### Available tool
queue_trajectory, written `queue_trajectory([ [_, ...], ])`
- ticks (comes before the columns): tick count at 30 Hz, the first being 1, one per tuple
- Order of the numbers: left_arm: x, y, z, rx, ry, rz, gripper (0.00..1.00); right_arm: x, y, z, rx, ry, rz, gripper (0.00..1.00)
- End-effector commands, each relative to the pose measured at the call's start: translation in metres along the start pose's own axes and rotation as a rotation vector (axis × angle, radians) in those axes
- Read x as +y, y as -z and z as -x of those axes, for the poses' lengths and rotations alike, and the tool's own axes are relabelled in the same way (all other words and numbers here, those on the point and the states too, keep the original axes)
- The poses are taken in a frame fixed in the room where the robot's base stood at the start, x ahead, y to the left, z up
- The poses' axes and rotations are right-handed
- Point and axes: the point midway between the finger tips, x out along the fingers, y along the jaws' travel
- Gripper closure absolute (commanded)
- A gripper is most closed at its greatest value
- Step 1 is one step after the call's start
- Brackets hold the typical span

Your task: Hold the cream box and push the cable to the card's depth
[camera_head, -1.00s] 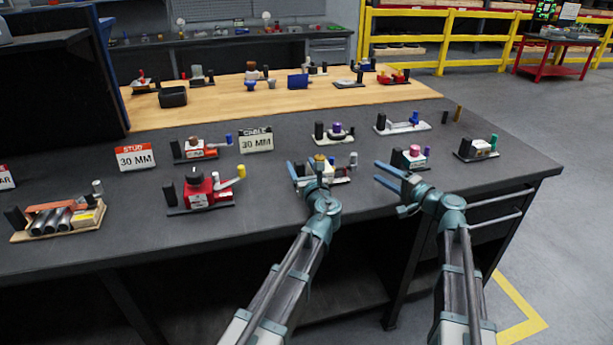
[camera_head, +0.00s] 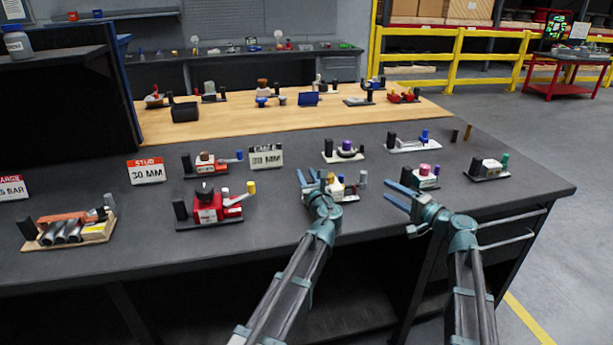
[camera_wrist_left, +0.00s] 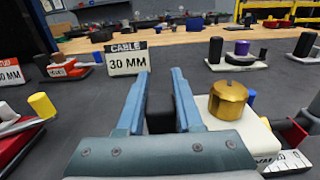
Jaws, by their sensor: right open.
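The cream box (camera_head: 337,190) with a gold knob sits at the front edge of the dark bench, partly hidden by my left gripper. In the left wrist view the cream box (camera_wrist_left: 262,140) is right of the fingers. My left gripper (camera_head: 308,176) is open, with a black post (camera_wrist_left: 161,108) showing between its fingers; I cannot tell whether they touch it. The CABLE 30 MM card (camera_head: 266,157) stands behind, also in the left wrist view (camera_wrist_left: 127,60). The cable itself is not clearly distinguishable. My right gripper (camera_head: 394,194) is open and empty, left of a pink-knobbed unit (camera_head: 424,176).
A red unit (camera_head: 216,207) with a yellow knob and the STUD card (camera_head: 146,171) stand to the left. A purple-knobbed unit (camera_head: 345,150) is behind. Other units stand to the right. Bare bench lies left of the cream box.

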Motion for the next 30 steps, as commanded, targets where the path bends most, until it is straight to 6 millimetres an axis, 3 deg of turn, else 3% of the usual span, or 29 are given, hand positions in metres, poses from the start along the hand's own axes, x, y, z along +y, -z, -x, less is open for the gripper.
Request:
queue_trajectory([
  [1,0.0,0.0,0.0001,0.0,0.0,0.0,0.77,0.0,0.0,0.0,0.0,0.0,0.0,0.5],
  [5,0.0,0.0,0.0001,0.0,0.0,0.0,1.0,0.0,0.0,0.0,0.0,0.0,0.0,0.5],
  [30,-0.0001,0.0001,0.0002,0.0,0.0,0.0,1.0,0.0,0.0,0.0,0.0,0.0,0.0,0.5],
])
